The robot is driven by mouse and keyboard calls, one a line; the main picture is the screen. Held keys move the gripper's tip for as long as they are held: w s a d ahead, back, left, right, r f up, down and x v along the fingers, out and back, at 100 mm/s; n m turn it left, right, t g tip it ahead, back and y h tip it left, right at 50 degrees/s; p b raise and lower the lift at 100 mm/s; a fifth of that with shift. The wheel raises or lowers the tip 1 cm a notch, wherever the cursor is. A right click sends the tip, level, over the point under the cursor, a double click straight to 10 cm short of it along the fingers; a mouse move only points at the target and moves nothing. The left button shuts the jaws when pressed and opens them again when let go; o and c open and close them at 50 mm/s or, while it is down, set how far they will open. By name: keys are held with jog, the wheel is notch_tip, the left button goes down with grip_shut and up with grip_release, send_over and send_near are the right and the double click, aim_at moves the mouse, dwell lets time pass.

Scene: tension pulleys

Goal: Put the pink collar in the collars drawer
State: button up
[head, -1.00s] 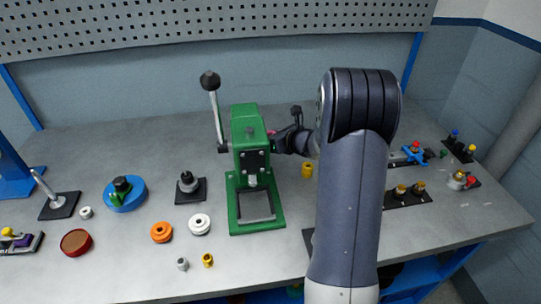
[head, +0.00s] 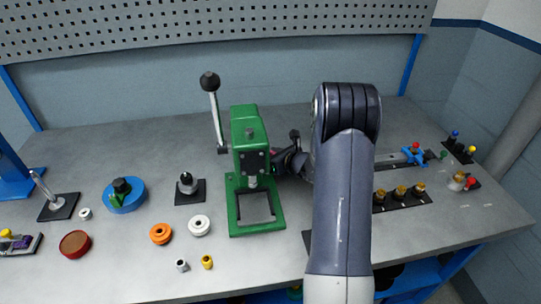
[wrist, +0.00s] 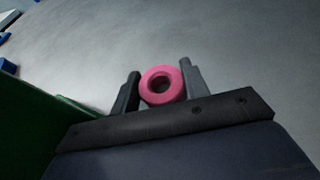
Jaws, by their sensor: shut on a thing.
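The pink collar (wrist: 146,84) is a thick ring held between the two fingers of my gripper (wrist: 160,74) in the wrist view, its hole facing the camera. The fingers are shut on its left and right sides. Grey surface shows beyond it. In the head view my gripper (head: 282,158) is just right of the green press, partly hidden by the press and my arm. The collar is hard to make out there. I cannot identify a collars drawer in either view.
The green press (head: 248,140) stands close on the gripper's left; a green body (wrist: 35,125) also fills the wrist view's lower left. Orange (head: 161,234) and white (head: 199,225) rings lie left of it. Brass-topped pieces (head: 400,191) stand right of my arm. Blue framing (head: 440,283) shows under the bench.

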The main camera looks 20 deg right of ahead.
jog(key=o, duration=1)
jog(key=shift+f, duration=0.1)
jog(key=shift+o, duration=0.2)
